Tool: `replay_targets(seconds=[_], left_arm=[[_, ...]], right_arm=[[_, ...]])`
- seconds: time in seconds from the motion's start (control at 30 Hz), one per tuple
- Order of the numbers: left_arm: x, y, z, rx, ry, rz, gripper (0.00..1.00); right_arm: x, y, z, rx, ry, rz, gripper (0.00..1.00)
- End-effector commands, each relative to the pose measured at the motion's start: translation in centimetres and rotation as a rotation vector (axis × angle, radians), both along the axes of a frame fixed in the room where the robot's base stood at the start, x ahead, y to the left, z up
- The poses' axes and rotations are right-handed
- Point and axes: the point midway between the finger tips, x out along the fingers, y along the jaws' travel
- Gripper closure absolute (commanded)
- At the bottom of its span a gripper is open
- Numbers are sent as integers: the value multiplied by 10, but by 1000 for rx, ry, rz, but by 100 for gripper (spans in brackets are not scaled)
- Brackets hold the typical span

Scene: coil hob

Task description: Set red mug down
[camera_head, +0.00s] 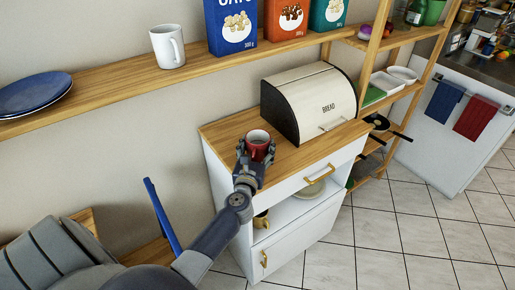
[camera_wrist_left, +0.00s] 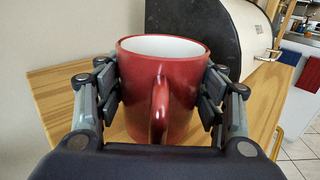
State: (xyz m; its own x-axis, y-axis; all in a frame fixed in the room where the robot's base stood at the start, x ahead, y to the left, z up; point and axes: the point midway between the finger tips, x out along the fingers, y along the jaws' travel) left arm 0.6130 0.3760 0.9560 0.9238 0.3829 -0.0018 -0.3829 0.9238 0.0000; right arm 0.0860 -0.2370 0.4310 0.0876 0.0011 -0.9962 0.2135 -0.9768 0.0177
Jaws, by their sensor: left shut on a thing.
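The red mug (camera_head: 258,139) has a white inside and is upright at the left part of the cabinet's wooden top (camera_head: 226,128). My left gripper (camera_head: 256,153) is shut on it. In the left wrist view the red mug (camera_wrist_left: 188,98) fills the middle, its handle facing me, with a finger pad of my left gripper (camera_wrist_left: 162,98) on each side. The wooden top shows behind and beside it. I cannot tell whether the mug's base touches the top. My right gripper is out of view.
A bread box (camera_head: 311,103) stands on the cabinet top, right of and behind the mug. A wall shelf above holds a white mug (camera_head: 167,46), blue plates (camera_head: 35,94) and several boxes. A shelf rack (camera_head: 383,75) stands at right. Bare wood lies left of the mug.

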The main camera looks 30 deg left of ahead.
Motion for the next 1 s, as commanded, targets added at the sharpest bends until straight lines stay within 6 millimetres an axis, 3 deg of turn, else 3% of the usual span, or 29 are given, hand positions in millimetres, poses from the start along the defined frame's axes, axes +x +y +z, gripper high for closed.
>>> replay_targets(seconds=[0.23,0.27,0.33,0.37,0.8,1.0], left_arm=[[0,0,-3,0,-2,0,69],[0,0,-3,-1,0,0,35],[0,0,-2,-1,0,0,19],[0,0,-2,0,0,0,17],[0,0,3,1,-1,0,17],[-28,-12,-1,-1,2,-1,17]], right_arm=[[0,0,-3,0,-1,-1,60],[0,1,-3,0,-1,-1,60],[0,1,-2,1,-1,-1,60],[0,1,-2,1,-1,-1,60],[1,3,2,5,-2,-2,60],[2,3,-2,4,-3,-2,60]])
